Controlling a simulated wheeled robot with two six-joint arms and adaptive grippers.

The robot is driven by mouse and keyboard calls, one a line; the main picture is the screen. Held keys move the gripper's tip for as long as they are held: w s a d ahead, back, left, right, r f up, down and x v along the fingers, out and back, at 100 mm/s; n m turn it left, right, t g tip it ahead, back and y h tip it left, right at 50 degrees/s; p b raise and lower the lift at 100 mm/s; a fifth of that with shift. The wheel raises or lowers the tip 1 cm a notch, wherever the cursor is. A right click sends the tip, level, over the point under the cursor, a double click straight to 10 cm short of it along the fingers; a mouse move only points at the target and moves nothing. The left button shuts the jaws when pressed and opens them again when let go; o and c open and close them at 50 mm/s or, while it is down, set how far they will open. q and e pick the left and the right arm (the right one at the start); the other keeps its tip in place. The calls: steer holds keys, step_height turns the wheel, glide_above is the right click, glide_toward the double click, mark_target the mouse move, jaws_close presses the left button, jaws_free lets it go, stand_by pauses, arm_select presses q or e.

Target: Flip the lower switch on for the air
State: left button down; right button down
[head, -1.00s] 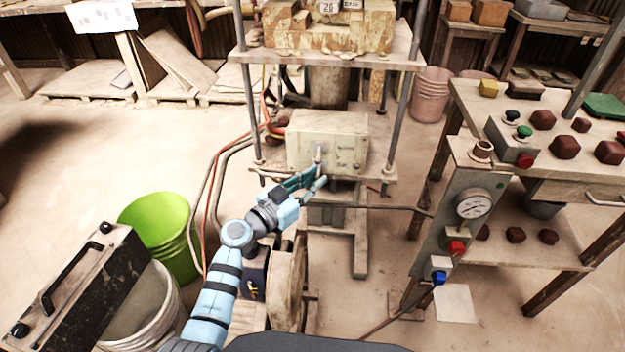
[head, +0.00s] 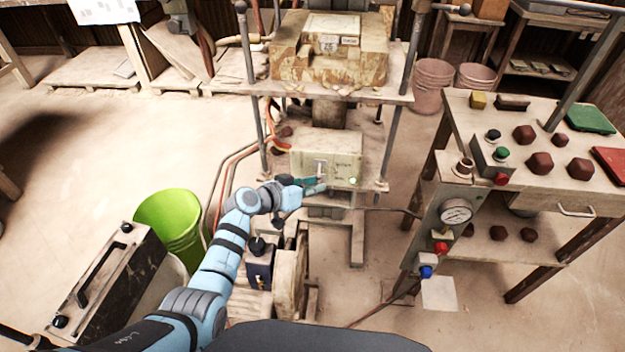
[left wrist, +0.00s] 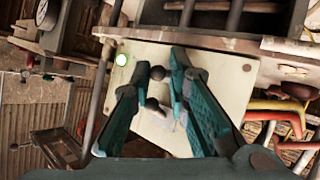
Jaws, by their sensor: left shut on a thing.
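The pale control box (head: 345,145) hangs under the press table and also fills the middle of the left wrist view (left wrist: 225,85), which looks upside down. A green lamp glows on it (head: 352,181), and it shows in the left wrist view too (left wrist: 121,60). My left gripper (head: 318,187) is at the box's lower front. In the left wrist view its teal fingers (left wrist: 160,64) are around the dark knob of the lower switch (left wrist: 157,73), shut on it. The upper switch (left wrist: 152,103) is beside it, between the fingers' inner sides. My right gripper is not in view.
The press (head: 330,65) stands above the box, with posts at its sides. Hoses (head: 232,160) run along the left. A gauge post (head: 440,225) and a bench (head: 475,130) stand to the right. A green bucket (head: 170,222) is at the left.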

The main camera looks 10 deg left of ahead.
arm_select(q)
steer(key=shift+d+r, duration=0.1)
steer(key=shift+r, duration=0.15)
stand_by(0.3)
steer(key=c, duration=1.8)
jaws_free()
steer(key=shift+o, duration=1.1)
steer(key=shift+w+d+f, duration=0.1)
steer(key=shift+d, duration=0.05)
steer(key=v, duration=1.2)
steer(key=shift+r, duration=0.2)
